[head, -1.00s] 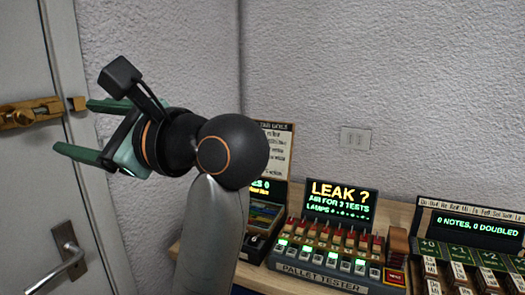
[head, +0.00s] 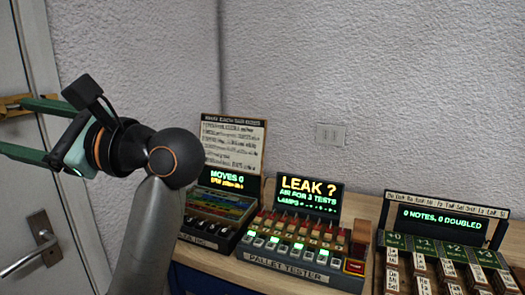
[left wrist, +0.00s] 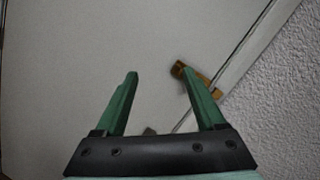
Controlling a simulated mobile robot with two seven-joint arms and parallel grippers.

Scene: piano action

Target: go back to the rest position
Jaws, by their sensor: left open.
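My left gripper (head: 30,130) is raised at the left of the head view, in front of the grey door. Its two green fingers are apart and point left, with nothing between them. In the left wrist view the open fingers (left wrist: 165,95) also show empty, with the pale door behind them. My right gripper is in neither view.
The door (head: 15,175) has a metal handle (head: 40,245) and a brass bolt (head: 14,104). On the wooden table (head: 222,262) stand a MOVES 0 unit (head: 228,180), the pallet tester (head: 290,262) and a note-key unit (head: 445,250). A wall switch (head: 330,134) is behind.

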